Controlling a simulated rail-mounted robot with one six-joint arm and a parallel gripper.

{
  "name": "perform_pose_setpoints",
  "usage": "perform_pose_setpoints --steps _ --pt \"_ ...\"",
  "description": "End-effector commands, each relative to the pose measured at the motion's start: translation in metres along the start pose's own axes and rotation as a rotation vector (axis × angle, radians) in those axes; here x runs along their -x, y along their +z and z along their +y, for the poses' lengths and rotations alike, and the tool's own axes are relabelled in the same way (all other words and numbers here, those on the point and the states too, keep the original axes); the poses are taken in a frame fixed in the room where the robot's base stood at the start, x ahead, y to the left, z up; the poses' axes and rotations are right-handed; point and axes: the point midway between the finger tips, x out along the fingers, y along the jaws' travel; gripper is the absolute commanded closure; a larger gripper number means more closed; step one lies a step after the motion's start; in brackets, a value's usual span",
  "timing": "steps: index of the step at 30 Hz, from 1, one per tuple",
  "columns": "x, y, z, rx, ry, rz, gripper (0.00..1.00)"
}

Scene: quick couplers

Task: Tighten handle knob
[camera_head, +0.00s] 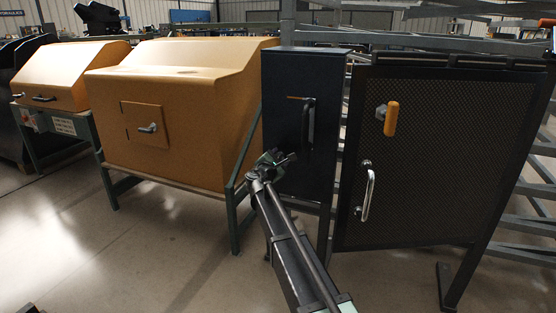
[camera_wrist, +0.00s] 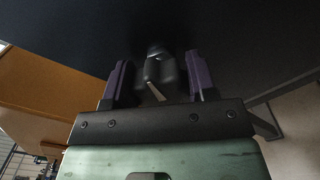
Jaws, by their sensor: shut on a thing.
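My gripper (camera_head: 278,158) is in front of the lower part of a dark blue cabinet (camera_head: 285,80). A dark vertical bar handle (camera_head: 309,122) on that cabinet's front is just up and right of my gripper. In the wrist view, my two purple-sided fingers (camera_wrist: 160,82) stand on either side of a dark rounded knob (camera_wrist: 158,68) and are shut on it. A pale narrow piece (camera_wrist: 156,92) shows at its lower edge. How the knob joins the cabinet is too dark to tell.
A tan box (camera_head: 190,110) with a small handled panel stands left of the cabinet. A dark mesh door (camera_head: 430,150) with a curved metal handle (camera_head: 367,190) and an orange-handled latch (camera_head: 391,118) stands right.

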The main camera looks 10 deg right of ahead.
Motion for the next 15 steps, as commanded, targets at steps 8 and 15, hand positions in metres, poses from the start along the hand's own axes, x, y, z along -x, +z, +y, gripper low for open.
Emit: perform_pose_setpoints --steps 8,15 --pt "0.0007 -0.0002 -0.0021 -0.261 -0.001 0.0 0.72" --pt "0.0008 -0.0007 -0.0033 -0.489 -0.001 0.0 0.72"
